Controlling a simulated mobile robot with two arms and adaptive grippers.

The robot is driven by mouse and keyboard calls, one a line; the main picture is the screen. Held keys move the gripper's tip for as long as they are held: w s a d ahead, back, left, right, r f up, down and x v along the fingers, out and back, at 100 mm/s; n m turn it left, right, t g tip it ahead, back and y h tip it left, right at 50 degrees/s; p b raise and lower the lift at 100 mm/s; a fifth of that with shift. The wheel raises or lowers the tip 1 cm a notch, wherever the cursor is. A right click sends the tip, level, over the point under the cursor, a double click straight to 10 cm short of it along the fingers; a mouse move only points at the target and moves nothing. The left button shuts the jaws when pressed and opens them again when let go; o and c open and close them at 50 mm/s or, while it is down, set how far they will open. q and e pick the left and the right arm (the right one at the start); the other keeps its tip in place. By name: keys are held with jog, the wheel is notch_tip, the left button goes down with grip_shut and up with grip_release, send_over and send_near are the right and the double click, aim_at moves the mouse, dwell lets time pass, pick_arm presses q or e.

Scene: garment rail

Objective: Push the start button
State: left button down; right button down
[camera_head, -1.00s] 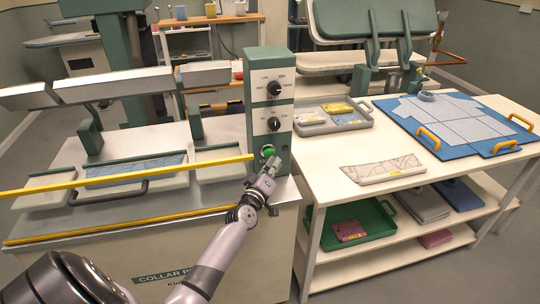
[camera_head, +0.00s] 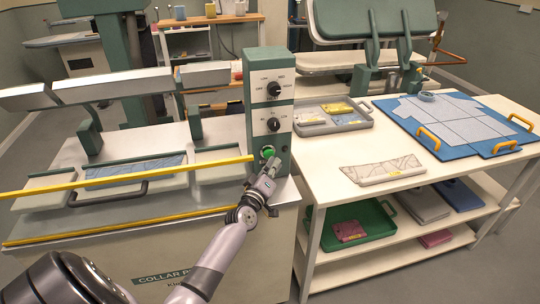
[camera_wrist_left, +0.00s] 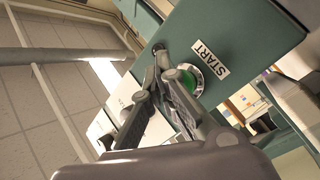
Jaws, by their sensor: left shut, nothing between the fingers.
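The green start button (camera_head: 268,152) sits low on the green and grey control column (camera_head: 269,100) of the press. In the left wrist view the green button (camera_wrist_left: 188,80) has a pale ring and a white START label (camera_wrist_left: 211,60) beside it. My left gripper (camera_head: 272,163) is shut and empty, its fingertips just in front of and slightly below the button. In the left wrist view the gripper (camera_wrist_left: 163,60) shows its tips overlapping the button's edge. I cannot tell whether they touch it. My right gripper is not in view.
Two dark knobs (camera_head: 274,89) sit above the button. Yellow bars (camera_head: 130,178) run across the press front at the left. A table (camera_head: 330,165) at the right holds a grey tray (camera_head: 352,124), a folded garment (camera_head: 383,169) and a blue board (camera_head: 465,147).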

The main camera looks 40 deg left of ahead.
pick_arm(q)
jog(key=shift+s+d+p, duration=1.05)
jog(key=shift+s+p, duration=0.05)
